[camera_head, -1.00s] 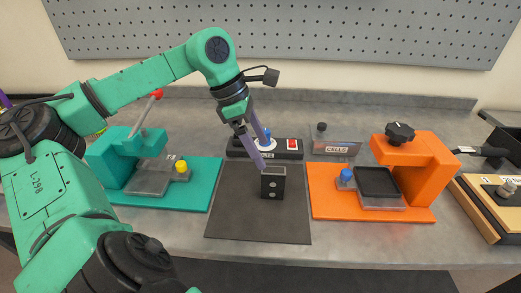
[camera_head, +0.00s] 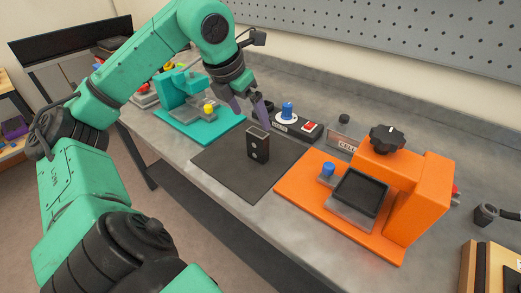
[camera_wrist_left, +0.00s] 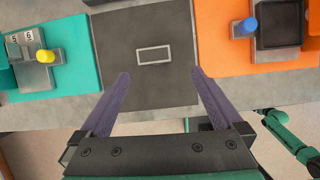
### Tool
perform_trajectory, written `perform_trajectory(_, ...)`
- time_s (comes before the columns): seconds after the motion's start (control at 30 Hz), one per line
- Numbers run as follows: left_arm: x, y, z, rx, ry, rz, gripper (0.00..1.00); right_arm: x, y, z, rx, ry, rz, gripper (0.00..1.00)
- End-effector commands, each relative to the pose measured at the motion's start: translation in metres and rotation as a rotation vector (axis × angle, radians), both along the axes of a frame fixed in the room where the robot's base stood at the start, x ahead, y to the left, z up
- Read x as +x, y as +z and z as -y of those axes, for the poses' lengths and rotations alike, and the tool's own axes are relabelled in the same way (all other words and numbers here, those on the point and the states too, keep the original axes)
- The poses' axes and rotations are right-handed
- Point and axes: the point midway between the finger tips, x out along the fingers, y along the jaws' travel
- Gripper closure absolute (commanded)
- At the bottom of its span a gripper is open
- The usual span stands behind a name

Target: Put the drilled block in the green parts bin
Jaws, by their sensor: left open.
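The drilled block (camera_head: 258,148) is dark, with a light rim on top and round holes in one side. It stands upright on the black rubber tile (camera_head: 222,163). In the left wrist view the block (camera_wrist_left: 155,55) shows from above as a light-edged rectangle. My left gripper (camera_head: 251,114) is open, its purple fingers pointing down close to the block's top. In the wrist view the open fingers (camera_wrist_left: 161,73) are apart with nothing held between them, and the block lies just beyond their tips. No green parts bin can be made out. My right gripper is not in view.
A teal fixture (camera_head: 175,128) with a yellow knob stands left of the tile. An orange fixture (camera_head: 420,195) with a black tray (camera_head: 361,191) stands right. A switch box (camera_head: 297,127) is behind. A purple bin (camera_head: 15,127) sits far left, beyond open floor.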

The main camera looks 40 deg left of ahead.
Motion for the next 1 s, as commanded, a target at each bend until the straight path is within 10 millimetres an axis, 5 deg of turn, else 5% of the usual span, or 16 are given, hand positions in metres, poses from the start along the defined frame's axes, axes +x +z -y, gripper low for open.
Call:
perform_trajectory(0.13, 0.004, -0.010, -0.001, -0.006, 0.031, 0.003, 0.00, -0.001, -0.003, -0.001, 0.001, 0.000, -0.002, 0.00)
perform_trajectory(0.3, 0.020, -0.049, -0.001, -0.008, 0.028, 0.001, 0.00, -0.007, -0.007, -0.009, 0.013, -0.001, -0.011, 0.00)
perform_trajectory(0.8, 0.054, -0.128, -0.002, -0.007, 0.028, 0.002, 0.00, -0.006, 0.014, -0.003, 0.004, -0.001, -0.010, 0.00)
perform_trajectory(1.0, 0.057, -0.134, -0.003, -0.003, 0.028, 0.005, 0.00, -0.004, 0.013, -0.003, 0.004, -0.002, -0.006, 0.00)
